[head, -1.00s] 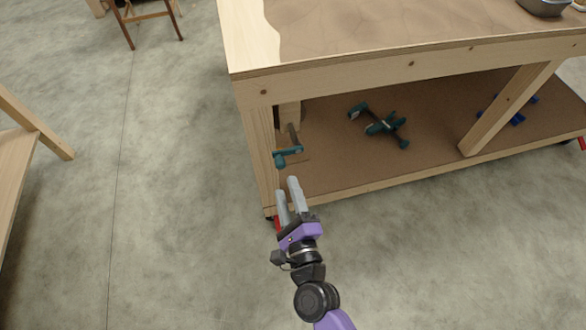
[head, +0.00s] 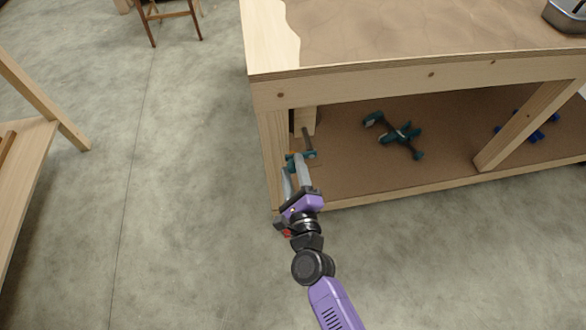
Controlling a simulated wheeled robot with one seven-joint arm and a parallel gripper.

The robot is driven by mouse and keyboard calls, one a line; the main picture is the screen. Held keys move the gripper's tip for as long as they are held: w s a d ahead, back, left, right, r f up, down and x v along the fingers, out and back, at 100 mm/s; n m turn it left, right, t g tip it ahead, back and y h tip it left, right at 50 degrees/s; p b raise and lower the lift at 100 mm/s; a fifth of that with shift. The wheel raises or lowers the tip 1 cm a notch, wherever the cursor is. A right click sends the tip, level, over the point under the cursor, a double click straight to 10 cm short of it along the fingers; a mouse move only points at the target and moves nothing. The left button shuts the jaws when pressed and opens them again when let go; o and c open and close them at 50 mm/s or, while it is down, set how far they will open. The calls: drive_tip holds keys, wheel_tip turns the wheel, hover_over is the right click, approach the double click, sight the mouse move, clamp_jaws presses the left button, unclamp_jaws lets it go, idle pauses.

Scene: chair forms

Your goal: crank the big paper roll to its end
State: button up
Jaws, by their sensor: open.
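No paper roll or crank that I can make out is in view; only the head view is given. My gripper (head: 294,168), with two grey fingers on a purple body, is open at the left front corner of a wooden workbench (head: 360,92). Its fingertips overlap a teal clamp-like tool (head: 307,154) with a dark bar on the lower shelf by the left leg. I cannot tell whether they touch it. Nothing shows between the fingers.
The lower shelf (head: 350,185) also holds a teal clamp (head: 398,136) and blue items (head: 540,134). A grey metal tray (head: 566,16) is on the bench top. A wooden frame (head: 30,150) is at left, a chair (head: 170,14) behind. The floor (head: 180,200) between is clear.

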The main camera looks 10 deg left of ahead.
clamp_jaws()
drive_tip(key=shift+f+n, duration=0.15)
drive_tip(key=shift+n, duration=0.15)
drive_tip(key=f+n, duration=0.1)
drive_tip(key=n, duration=0.2)
drive_tip(key=shift+d+f+n+b, duration=0.2)
drive_tip(key=shift+f+n+b, duration=0.1)
drive_tip(key=shift+f+b, duration=0.1)
drive_tip(key=w+d+f+n+b, duration=0.1)
drive_tip(key=d+n, duration=0.5)
drive_tip(key=n, duration=0.9)
drive_tip(key=shift+w+f+n+b, duration=0.35)
drive_tip(key=shift+f+b, duration=0.4)
drive_tip(key=shift+f, duration=0.6)
